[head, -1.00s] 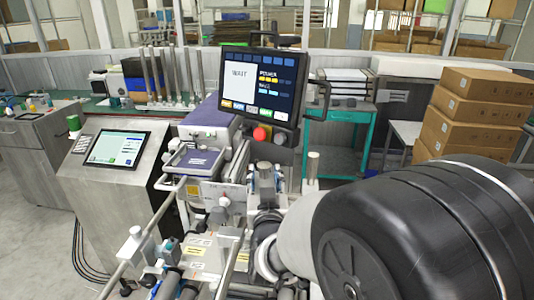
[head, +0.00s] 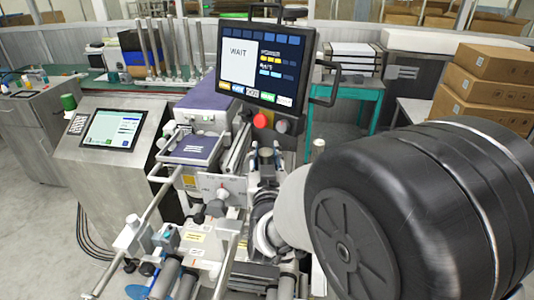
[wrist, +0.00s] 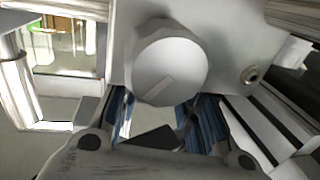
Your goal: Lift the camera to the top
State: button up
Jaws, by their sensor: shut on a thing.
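I cannot pick out the camera for certain. A round pale grey knob (wrist: 166,62) with a slot-like mark sits on a light metal plate in the wrist view. My gripper (wrist: 163,112) reaches in from the bottom of that view, with blue-edged fingers at either side of the knob's lower edge. It appears shut on the knob. In the head view my gripper (head: 266,162) is among the machine parts below the monitor, and what it holds is hidden there.
The monitor (head: 262,65) reads WAIT and has a red button below it. A tilted touch panel (head: 113,129) stands at left. Metal rods and rollers (head: 180,272) fill the front. Cardboard boxes (head: 483,105) are stacked at back right.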

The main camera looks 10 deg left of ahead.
jog(key=shift+w, duration=0.1)
grip_shut()
notch_tip(320, 180, up, 4)
jog(key=shift+w+r+p, duration=0.1)
jog(key=shift+r+p, duration=0.05)
jog(key=shift+p, duration=0.65)
jog(key=shift+o, duration=1)
grip_release()
jog(key=shift+o, duration=1)
jog(key=shift+s, duration=0.25)
jog(key=shift+w+f, duration=0.1)
jog(key=shift+f, duration=0.1)
